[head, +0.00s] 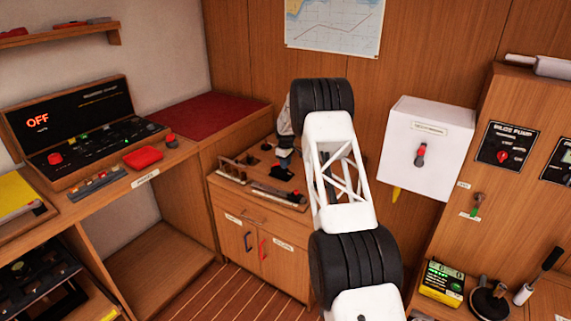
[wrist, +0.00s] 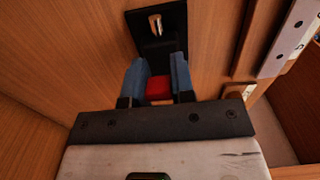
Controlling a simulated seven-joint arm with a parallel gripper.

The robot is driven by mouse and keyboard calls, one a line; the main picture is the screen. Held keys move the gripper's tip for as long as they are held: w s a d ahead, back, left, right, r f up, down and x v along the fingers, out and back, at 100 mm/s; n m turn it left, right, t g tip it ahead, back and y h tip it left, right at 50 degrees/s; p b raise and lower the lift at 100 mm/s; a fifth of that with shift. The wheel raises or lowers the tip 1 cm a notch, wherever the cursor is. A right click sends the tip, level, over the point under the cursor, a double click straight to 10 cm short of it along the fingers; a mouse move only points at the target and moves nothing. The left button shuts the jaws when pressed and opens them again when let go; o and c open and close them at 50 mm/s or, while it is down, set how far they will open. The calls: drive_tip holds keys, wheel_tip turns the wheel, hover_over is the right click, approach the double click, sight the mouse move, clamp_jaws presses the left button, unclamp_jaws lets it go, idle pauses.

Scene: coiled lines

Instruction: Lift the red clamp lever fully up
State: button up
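The red clamp lever (wrist: 158,89) shows in the wrist view as a short red block between the two blue fingers of my gripper (wrist: 159,80). The fingers flank it left and right, and I see no gap on either side. A black plate (wrist: 174,14) lies just beyond the fingertips, with a small metal hook or loop (wrist: 155,24) on it. In the head view my gripper (head: 283,168) is low over the wooden counter, partly hidden by my arm. The lever cannot be made out there.
The wooden counter (head: 225,187) carries several small fittings around my gripper. A white box (head: 424,150) with a red-tipped switch is on the wall at right. A console reading OFF (head: 80,125) stands at left.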

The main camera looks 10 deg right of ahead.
clamp_jaws()
drive_tip(key=shift+w+a+r+g+h, duration=0.35)
drive_tip(key=shift+r+g+h, duration=0.25)
drive_tip(key=shift+h, duration=0.1)
drive_tip(key=g+h, duration=0.1)
drive_tip(key=w+a+r+g+h, duration=0.1)
drive_tip(key=shift+w+a+r+g+h, duration=0.1)
drive_tip(key=shift+a+r+g+h, duration=0.2)
drive_tip(key=shift+h, duration=0.1)
drive_tip(key=shift+w+a+r+g+h, duration=0.2)
drive_tip(key=shift+w+a+g+h, duration=0.1)
drive_tip(key=shift+g+h, duration=0.25)
drive_tip(key=shift+w+a+r+g+h, duration=0.2)
drive_tip(key=shift+w+a+g+h, duration=0.2)
drive_tip(key=shift+g+h, duration=0.3)
drive_tip(key=shift+w+a+r+g+h, duration=0.15)
drive_tip(key=shift+w+a+g+h, duration=0.25)
drive_tip(key=shift+g+h, duration=0.25)
drive_tip(key=o, duration=0.9)
unclamp_jaws()
drive_tip(key=shift+c, duration=0.2)
drive_tip(key=shift+r, duration=0.15)
